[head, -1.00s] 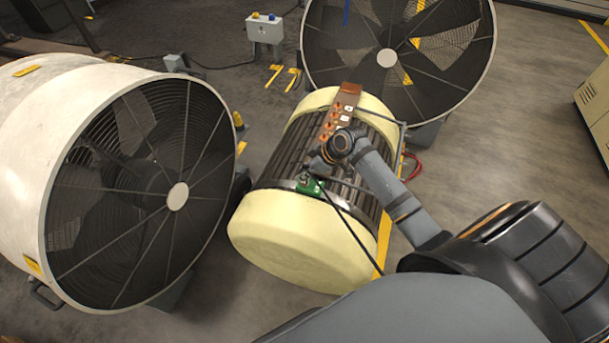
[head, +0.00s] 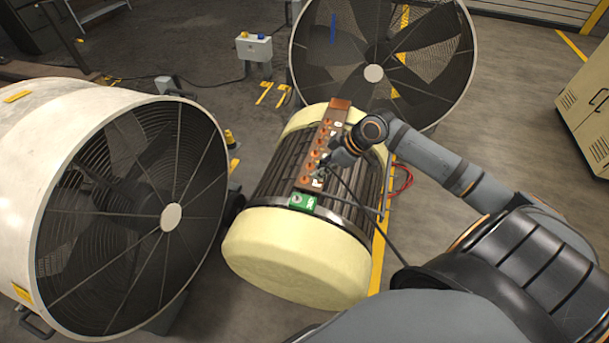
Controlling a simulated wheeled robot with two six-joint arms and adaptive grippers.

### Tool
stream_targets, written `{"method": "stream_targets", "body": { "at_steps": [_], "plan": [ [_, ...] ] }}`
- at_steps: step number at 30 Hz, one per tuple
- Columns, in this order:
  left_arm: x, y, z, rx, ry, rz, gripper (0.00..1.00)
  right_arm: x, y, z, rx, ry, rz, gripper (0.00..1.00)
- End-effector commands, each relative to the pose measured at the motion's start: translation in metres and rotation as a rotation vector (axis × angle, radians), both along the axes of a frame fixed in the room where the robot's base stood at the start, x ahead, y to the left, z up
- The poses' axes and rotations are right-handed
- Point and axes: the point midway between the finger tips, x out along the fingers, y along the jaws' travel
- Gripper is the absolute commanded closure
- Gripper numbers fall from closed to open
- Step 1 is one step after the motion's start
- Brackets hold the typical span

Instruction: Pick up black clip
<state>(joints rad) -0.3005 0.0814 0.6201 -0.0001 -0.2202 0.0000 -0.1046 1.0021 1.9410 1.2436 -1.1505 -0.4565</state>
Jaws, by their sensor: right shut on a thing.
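My right gripper (head: 321,171) is low over the near part of the copper terminal strip (head: 340,104) on the rotor (head: 264,178). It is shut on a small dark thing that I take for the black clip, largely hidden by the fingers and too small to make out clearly. A black cable (head: 374,223) runs from beside the gripper down to the lower right. A green block (head: 303,201) sits just below the gripper, at the near end of the strip. I cannot tell whether the clip touches the strip. My left gripper is out of view.
A large white fan housing (head: 82,107) stands at left, and another round fan (head: 374,73) stands behind the rotor. A grey box with buttons (head: 254,48) is at the back. Red cable (head: 402,180) lies right of the rotor. A beige cabinet (head: 585,115) is at far right.

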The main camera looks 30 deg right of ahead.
Motion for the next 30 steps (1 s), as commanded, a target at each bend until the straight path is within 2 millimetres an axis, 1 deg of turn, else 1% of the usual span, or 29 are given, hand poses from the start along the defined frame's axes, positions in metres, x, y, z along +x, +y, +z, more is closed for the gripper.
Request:
{"method": "stream_targets", "body": {
  "at_steps": [1,4,5,6,10,15,21,23,26,29,30],
  "plan": [
    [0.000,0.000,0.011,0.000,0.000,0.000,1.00,-0.007,-0.010,0.008,-0.011,0.006,0.003,1.00],
    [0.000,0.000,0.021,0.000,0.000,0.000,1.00,-0.014,-0.022,0.016,-0.010,0.005,0.002,1.00],
    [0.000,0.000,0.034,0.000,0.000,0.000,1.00,-0.018,-0.028,0.023,-0.010,0.009,0.003,1.00],
    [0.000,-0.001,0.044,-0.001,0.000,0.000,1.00,-0.022,-0.034,0.027,-0.008,0.010,0.002,1.00],
    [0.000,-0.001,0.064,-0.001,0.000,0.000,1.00,-0.028,-0.046,0.032,0.001,0.005,0.000,1.00],
    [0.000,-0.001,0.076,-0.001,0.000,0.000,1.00,-0.033,-0.056,0.033,0.001,-0.001,0.000,1.00],
    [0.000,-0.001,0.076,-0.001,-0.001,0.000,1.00,-0.034,-0.057,0.031,0.001,-0.004,0.001,1.00],
    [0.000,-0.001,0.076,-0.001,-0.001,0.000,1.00,-0.035,-0.052,0.033,0.001,-0.004,0.008,1.00],
    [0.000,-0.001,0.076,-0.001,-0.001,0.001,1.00,-0.037,-0.028,0.042,0.003,-0.007,0.037,1.00],
    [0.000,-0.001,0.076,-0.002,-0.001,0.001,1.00,-0.040,0.012,0.064,0.009,-0.015,0.085,1.00],
    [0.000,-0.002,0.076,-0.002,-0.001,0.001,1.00,-0.042,0.031,0.075,0.011,-0.019,0.109,1.00]
  ]
}}
